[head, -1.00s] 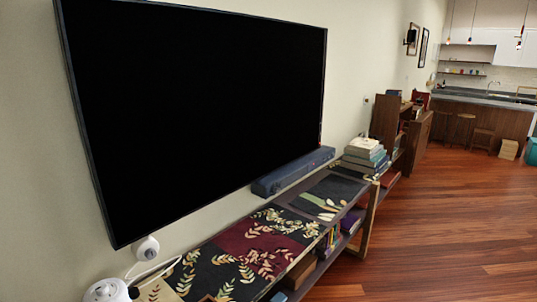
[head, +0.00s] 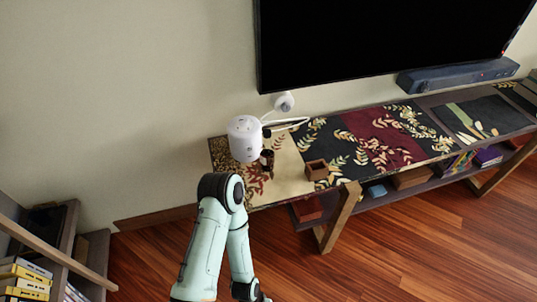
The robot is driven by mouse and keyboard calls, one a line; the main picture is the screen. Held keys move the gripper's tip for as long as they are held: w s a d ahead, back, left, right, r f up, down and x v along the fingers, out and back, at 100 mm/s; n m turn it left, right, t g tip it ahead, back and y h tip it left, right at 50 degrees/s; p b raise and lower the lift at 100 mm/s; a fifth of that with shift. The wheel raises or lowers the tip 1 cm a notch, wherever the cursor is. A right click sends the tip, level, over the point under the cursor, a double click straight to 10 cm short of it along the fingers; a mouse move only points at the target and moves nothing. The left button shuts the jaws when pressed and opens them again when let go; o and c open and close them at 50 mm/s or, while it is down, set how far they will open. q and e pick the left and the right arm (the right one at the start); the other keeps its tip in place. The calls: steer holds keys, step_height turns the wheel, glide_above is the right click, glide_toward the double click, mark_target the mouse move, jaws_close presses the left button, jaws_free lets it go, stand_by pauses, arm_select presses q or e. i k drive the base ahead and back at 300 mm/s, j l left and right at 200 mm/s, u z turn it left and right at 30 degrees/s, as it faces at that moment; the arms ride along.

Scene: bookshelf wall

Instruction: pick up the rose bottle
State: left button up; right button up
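I cannot make out a clearly rose-coloured bottle. A small dark brown, bottle-like item (head: 267,159) stands on the cream left end of the console's patterned top, just right of a white rounded device (head: 244,139). It is too small to tell whether it is the rose bottle. One of my arms, pale green with dark joints, rises from the bottom of the head view, its bent elbow in front of the console's left end. Neither gripper shows.
A small brown open box (head: 317,169) sits on the console (head: 352,157) to the right. A black television (head: 385,40) hangs above, with a dark soundbar (head: 458,75) below it. A bookshelf (head: 62,240) stands at lower left. Wooden floor (head: 400,245) is clear at lower right.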

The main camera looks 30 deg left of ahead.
mark_target(267, 151)
steer(key=k+j, duration=0.1)
steer(key=j, duration=0.4)
steer(key=k+j, duration=0.1)
steer(key=j, duration=0.4)
steer(key=k+j, duration=0.1)
steer(key=j, duration=0.35)
steer(key=z, duration=0.05)
